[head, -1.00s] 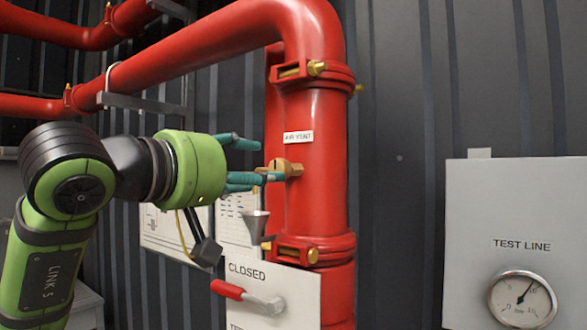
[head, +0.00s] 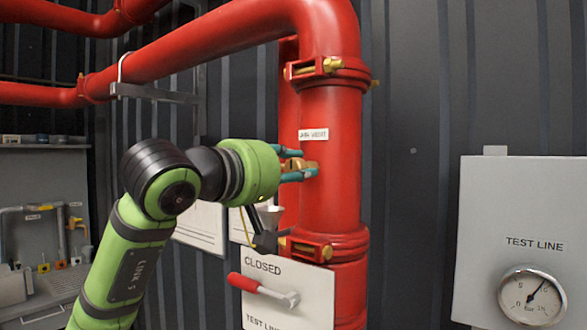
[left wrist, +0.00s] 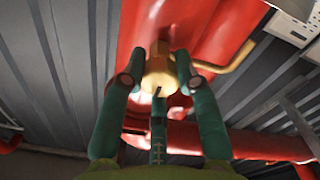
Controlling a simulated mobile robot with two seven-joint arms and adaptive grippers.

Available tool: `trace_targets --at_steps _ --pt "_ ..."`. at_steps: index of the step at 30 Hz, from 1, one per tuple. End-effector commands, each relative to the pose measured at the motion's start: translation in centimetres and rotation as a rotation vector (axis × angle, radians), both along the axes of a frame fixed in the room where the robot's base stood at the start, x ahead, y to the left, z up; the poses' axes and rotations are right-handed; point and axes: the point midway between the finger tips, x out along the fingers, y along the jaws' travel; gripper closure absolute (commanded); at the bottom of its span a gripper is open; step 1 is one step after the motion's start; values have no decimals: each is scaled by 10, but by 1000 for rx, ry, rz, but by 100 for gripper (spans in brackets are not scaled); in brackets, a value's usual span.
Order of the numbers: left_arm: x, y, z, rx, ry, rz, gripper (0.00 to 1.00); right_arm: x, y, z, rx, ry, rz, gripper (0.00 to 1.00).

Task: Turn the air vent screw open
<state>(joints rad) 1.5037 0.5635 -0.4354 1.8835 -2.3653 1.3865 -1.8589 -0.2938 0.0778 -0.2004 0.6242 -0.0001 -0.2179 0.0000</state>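The brass air vent screw (head: 298,164) sticks out of the left side of the upright red pipe, below the AIR VENT label (head: 313,134). My left gripper (head: 294,164) has its teal fingers above and below the screw. In the left wrist view the screw's round brass end (left wrist: 160,82) faces the camera, with a dark slot-like mark. The left gripper's fingertips (left wrist: 161,68) lie on both sides of it, very close; I cannot tell whether they press on it. A third finger is below the screw. My right gripper is not in view.
The red pipe (head: 330,195) stands in front of a dark ribbed wall. A TEST LINE panel with a gauge (head: 531,298) is at the right.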

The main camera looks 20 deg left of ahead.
Motion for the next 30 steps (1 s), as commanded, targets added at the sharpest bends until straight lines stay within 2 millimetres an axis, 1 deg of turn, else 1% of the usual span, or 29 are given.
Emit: trace_targets --at_steps 8,14,20,30 --pt "0 0 0 -9 3 -1 100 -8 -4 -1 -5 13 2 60" --pt "0 0 -1 -69 24 1 100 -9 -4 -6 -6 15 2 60" --pt "0 0 -2 -196 71 0 100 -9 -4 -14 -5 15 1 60" --pt "0 0 -2 -496 178 0 100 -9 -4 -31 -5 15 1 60"
